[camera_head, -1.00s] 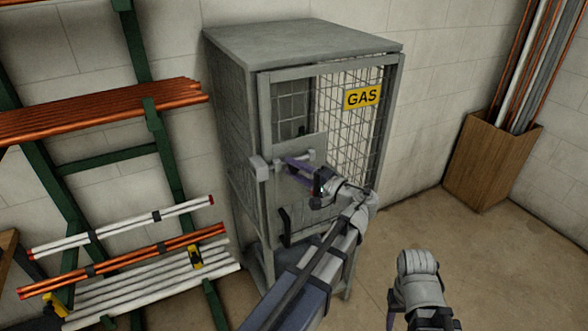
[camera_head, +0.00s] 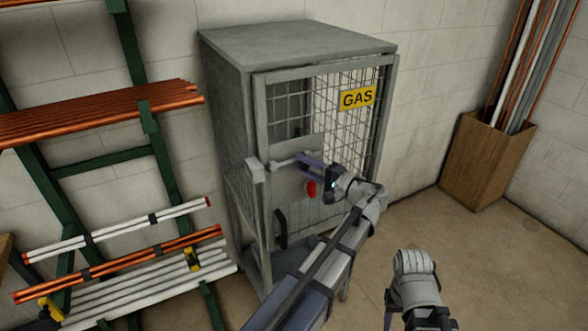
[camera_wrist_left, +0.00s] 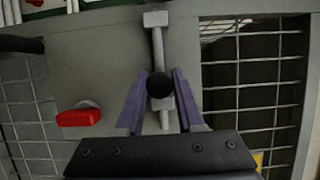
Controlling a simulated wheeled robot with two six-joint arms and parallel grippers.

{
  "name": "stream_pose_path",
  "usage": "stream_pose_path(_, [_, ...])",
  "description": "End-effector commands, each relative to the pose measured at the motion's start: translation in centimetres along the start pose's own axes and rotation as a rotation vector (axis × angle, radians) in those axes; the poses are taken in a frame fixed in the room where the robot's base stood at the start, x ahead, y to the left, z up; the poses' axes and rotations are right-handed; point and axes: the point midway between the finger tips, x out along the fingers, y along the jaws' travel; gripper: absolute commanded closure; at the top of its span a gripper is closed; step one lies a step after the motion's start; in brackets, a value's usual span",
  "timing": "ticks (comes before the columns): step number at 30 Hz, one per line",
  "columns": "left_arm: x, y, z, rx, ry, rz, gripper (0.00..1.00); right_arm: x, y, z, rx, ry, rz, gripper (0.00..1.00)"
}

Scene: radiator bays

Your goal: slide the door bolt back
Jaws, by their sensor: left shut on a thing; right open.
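The grey gas cabinet (camera_head: 240,130) has a mesh door with a metal plate (camera_head: 292,185). A horizontal door bolt (camera_head: 283,163) runs across the plate, with a light block (camera_head: 256,170) on the frame at its left. My left gripper (camera_head: 303,161) is at the bolt's right part. In the left wrist view, the bolt rod (camera_wrist_left: 158,48) runs up the picture, and my purple left fingers (camera_wrist_left: 159,98) are shut around its round black knob (camera_wrist_left: 159,85). Whether the rod's end is clear of the frame block is unclear. My right gripper (camera_head: 390,312) hangs low, open, its fingers barely visible.
A red handle (camera_head: 311,188) sits on the plate below the bolt; it also shows in the left wrist view (camera_wrist_left: 78,117). A dark door handle (camera_head: 281,228) is lower. A pipe rack (camera_head: 150,135) stands left, a wooden pipe box (camera_head: 485,165) right. Floor between is clear.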

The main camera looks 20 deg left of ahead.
Motion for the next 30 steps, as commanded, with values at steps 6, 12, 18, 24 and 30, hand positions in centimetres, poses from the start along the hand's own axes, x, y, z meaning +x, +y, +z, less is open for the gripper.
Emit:
stream_pose_path(6, [-0.2, 0.0, -0.5, 0.000, 0.013, 0.000, 1.00, 0.0, 0.0, 0.0, 0.000, 0.000, 0.000, 0.50])
stream_pose_path(12, [-0.2, 0.0, -0.5, 0.000, 0.012, 0.000, 0.45, 0.0, 0.0, 0.0, 0.000, 0.000, 0.000, 0.50])
stream_pose_path(18, [-0.1, 0.0, -0.4, 0.000, 0.010, 0.000, 0.34, 0.0, 0.0, 0.0, 0.000, 0.000, 0.000, 0.50])
stream_pose_path(24, [-0.5, 0.0, -0.3, 0.000, 0.010, 0.000, 0.34, 0.0, 0.0, 0.0, 0.000, 0.000, 0.000, 0.50])
stream_pose_path(30, [-3.3, 0.0, -0.4, 0.000, 0.014, 0.000, 0.34, 0.0, 0.0, 0.0, 0.000, 0.000, 0.000, 0.50])
